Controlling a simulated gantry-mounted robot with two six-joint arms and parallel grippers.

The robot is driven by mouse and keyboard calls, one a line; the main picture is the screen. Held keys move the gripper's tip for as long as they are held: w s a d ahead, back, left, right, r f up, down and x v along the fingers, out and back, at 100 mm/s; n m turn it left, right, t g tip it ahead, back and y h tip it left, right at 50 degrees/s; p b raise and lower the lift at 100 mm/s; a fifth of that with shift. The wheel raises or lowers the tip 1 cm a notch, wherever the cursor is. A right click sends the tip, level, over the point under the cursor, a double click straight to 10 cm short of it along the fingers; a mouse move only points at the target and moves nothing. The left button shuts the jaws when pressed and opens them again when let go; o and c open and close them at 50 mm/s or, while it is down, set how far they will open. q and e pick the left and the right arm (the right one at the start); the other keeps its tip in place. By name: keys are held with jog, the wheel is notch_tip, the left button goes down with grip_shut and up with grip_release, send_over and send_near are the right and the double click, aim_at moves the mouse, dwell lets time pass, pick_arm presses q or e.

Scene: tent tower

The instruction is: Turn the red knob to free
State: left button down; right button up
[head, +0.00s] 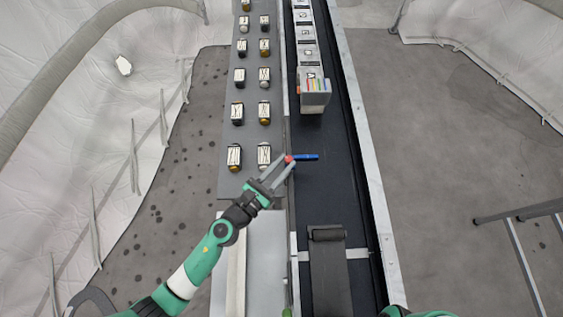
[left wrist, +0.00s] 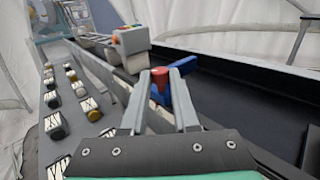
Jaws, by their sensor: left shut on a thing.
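The red knob (head: 288,158) is a small red cylinder by the left edge of the dark belt. A blue bar (head: 307,156) extends from beside it to the right, over the belt. In the left wrist view the red knob (left wrist: 159,84) stands between my fingertips, with the blue bar (left wrist: 180,88) close behind and to its right. My left gripper (head: 281,167) is shut on the knob; it also shows in the left wrist view (left wrist: 160,98). The knob's lower part and any marking by it are hidden or too small to read. My right gripper is out of view.
The dark conveyor belt (head: 322,195) runs away between pale rails. A grey box with coloured strips (head: 314,88) stands farther up it. A dark flap (head: 326,235) lies nearer on the belt.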

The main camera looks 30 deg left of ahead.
pick_arm(q)
jog(key=shift+d+n+y, duration=0.2)
jog(key=shift+n+y, duration=0.4)
jog(key=shift+y, duration=0.7)
jog(key=c, duration=0.7)
grip_release()
jog(key=shift+s+b, duration=0.6)
jog(key=shift+s, duration=5.2)
